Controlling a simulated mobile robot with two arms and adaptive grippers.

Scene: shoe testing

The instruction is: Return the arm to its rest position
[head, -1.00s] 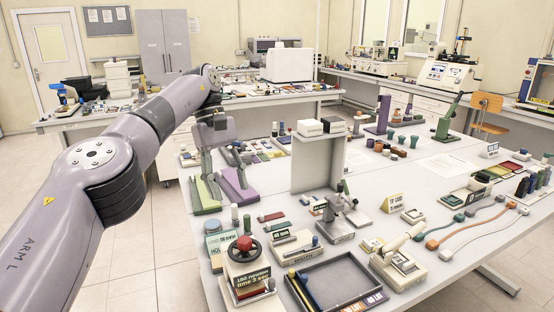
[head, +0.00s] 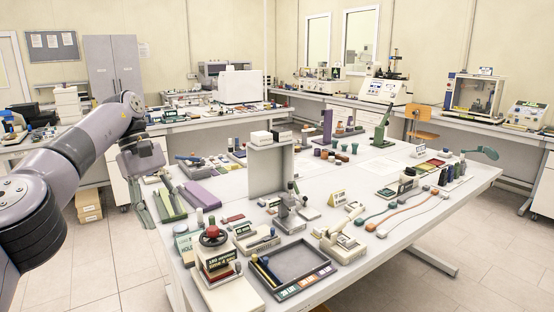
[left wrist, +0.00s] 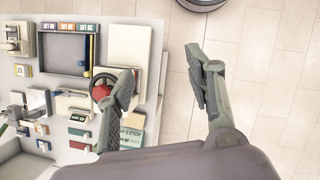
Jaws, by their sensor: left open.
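My left arm comes in from the left in the head view. Its gripper (head: 156,203) points down beside the table's left edge, next to a green block (head: 171,206) and a purple block (head: 201,194). In the left wrist view the two fingers of the left gripper (left wrist: 158,80) are spread apart with nothing between them. One finger overlaps the table edge and the other is over the floor. My right gripper is not in view.
The white table (head: 385,233) carries a grey tray (head: 291,267), a press with a red knob (head: 214,238), a grey stand (head: 270,172) and cables. Tiled floor (head: 100,260) is open left of the table.

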